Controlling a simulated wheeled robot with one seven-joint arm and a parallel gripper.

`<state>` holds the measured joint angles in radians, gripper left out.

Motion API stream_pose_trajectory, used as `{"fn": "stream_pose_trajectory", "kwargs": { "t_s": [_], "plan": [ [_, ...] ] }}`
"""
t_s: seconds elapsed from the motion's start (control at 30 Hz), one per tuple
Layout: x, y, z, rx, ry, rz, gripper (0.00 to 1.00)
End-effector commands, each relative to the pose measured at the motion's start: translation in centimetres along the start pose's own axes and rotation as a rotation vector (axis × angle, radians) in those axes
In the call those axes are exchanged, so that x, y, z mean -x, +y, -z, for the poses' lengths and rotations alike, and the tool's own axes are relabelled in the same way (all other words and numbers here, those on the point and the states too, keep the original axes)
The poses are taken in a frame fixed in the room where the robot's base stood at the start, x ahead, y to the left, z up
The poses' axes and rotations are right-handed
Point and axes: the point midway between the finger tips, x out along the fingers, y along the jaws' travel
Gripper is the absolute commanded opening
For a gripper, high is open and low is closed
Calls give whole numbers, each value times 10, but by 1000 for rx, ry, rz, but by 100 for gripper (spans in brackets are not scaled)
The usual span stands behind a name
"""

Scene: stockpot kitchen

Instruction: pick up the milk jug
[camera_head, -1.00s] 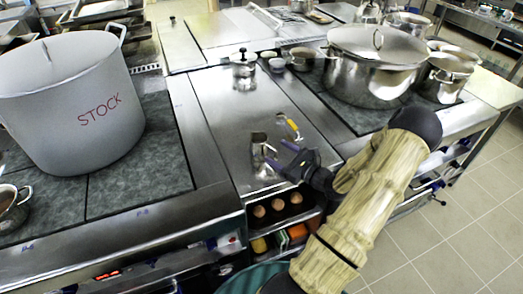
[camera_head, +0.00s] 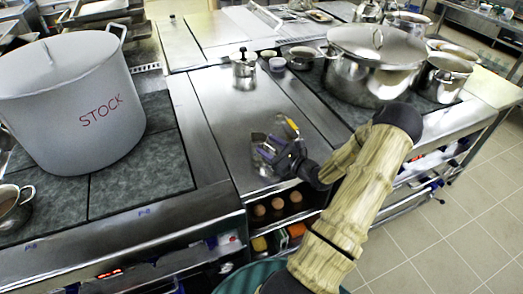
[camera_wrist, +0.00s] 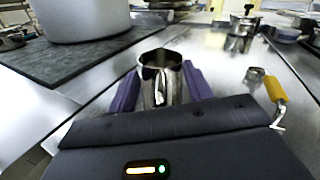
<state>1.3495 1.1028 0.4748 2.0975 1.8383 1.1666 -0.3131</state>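The milk jug is a small shiny steel jug (camera_wrist: 161,82) with an open top, upright on the steel counter. In the wrist view it stands between the two purple fingers of my gripper (camera_wrist: 160,88), one finger along each side. In the head view my gripper (camera_head: 268,150) is low over the counter, and its fingers partly cover the jug (camera_head: 259,141). The fingers look open around the jug; any contact is too fine to tell.
A yellow-handled tool (camera_head: 291,127) lies close beside the jug. A moka pot (camera_head: 244,70) stands farther back. A large stockpot (camera_head: 75,105) is at left, and a lidded steel pot (camera_head: 370,75) at right. Eggs (camera_head: 277,204) sit in a shelf below the counter edge.

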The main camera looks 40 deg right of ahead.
Motion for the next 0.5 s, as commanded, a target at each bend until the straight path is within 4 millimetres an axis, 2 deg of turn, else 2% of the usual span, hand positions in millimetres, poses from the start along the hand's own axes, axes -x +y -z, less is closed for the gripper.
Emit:
{"fn": "stream_pose_trajectory", "kwargs": {
  "t_s": [0.03,0.2,0.33,0.37,0.5],
  "plan": [
    [0,0,0,0,0,0,40],
    [0,0,0,0,1,0,8],
    [0,0,0,1,-1,0,8],
    [0,0,0,1,-1,0,0],
    [0,0,0,1,0,0,0]
  ]
}}
